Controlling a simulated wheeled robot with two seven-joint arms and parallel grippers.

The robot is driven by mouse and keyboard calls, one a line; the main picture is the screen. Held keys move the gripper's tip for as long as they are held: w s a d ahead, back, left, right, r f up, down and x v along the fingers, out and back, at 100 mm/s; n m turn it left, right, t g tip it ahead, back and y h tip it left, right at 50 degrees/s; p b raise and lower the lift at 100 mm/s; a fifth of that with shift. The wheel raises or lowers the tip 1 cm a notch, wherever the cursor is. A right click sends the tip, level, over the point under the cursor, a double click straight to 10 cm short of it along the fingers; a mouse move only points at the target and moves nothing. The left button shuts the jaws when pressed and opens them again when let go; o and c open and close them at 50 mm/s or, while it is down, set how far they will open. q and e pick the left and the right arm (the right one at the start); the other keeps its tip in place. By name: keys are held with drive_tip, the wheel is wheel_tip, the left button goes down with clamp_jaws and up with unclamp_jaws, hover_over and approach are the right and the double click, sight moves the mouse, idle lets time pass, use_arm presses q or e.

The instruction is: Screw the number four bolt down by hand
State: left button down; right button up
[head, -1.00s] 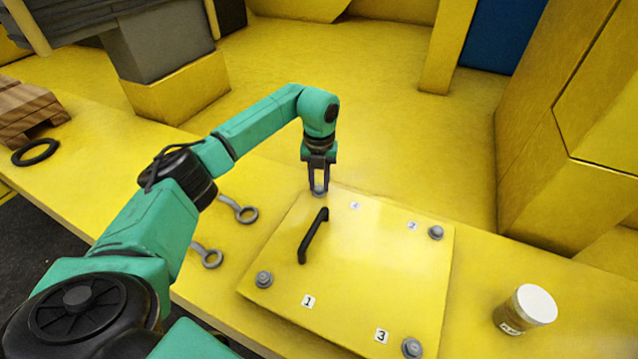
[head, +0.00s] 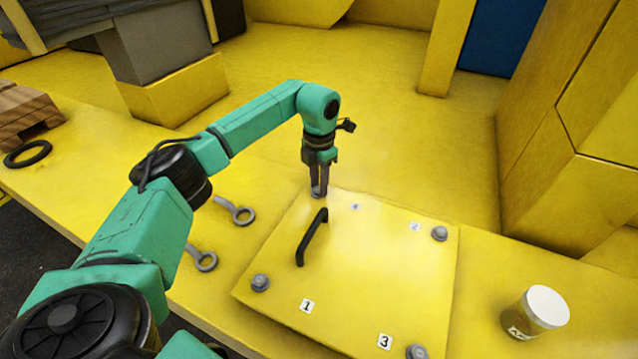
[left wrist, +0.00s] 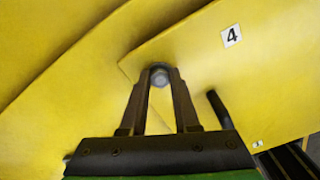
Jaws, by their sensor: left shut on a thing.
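The number four bolt (left wrist: 160,77) is a grey hex head at the corner of the yellow cover plate, near the label "4" (left wrist: 232,36) in the left wrist view. My left gripper (head: 318,190) points down at the plate's far left corner, its fingers shut on that bolt. In the left wrist view the fingertips (left wrist: 161,72) sit on either side of the head. How deep the bolt sits is hidden. The yellow cover plate (head: 380,260) has a black handle (head: 312,237) and other bolts at its corners. My right gripper is not in view.
Bolts sit by labels 1 (head: 260,283), 2 (head: 439,233) and 3 (head: 416,352). Two grey eye bolts (head: 243,216) lie left of the plate. A white-lidded jar (head: 544,306) stands at right. A black ring (head: 27,154) and wooden block (head: 25,112) are far left.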

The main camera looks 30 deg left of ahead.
use_arm(q)
drive_tip(key=shift+w+r+m, duration=0.15)
drive_tip(key=shift+r+m, duration=0.05)
drive_tip(key=shift+m, duration=0.1)
drive_tip(key=c, duration=0.7)
unclamp_jaws()
drive_tip(key=shift+o, duration=0.3)
drive_tip(key=shift+f, duration=0.1)
wheel_tip(320, 180, up, 15)
drive_tip(key=b, duration=0.2)
drive_tip(key=shift+f, duration=0.2)
